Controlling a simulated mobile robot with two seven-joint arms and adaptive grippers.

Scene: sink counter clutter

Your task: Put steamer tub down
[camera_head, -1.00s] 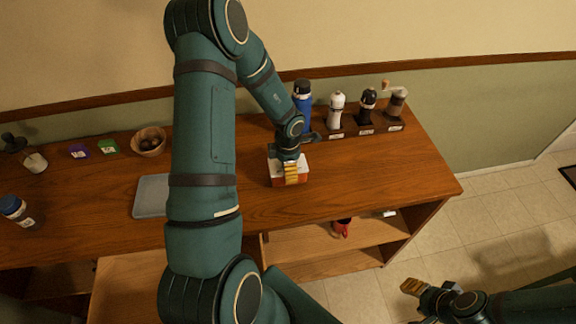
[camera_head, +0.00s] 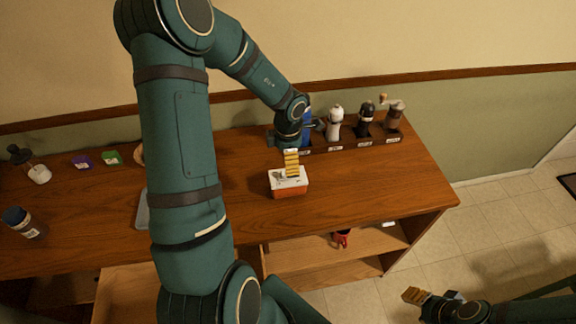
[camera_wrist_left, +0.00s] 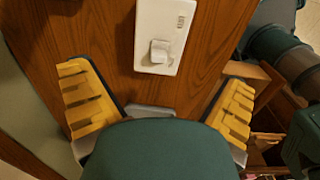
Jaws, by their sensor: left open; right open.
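The steamer tub (camera_head: 289,189) is a small orange-red tub with a white lid. It sits upright on the wooden counter (camera_head: 365,185). My left gripper (camera_head: 291,164) is open just above and behind it, empty. In the left wrist view the tub's white lid (camera_wrist_left: 163,30) with its small raised tab lies ahead of the spread yellow fingers (camera_wrist_left: 155,85), apart from them. My right gripper (camera_head: 415,296) is open and empty, out over the floor at the lower right.
A rack at the counter's back holds a white mill (camera_head: 334,122), a black mill (camera_head: 365,119), a brown grinder (camera_head: 394,115) and a partly hidden blue bottle (camera_head: 307,129). A red mug (camera_head: 341,239) is on the shelf below. Counter right of the tub is clear.

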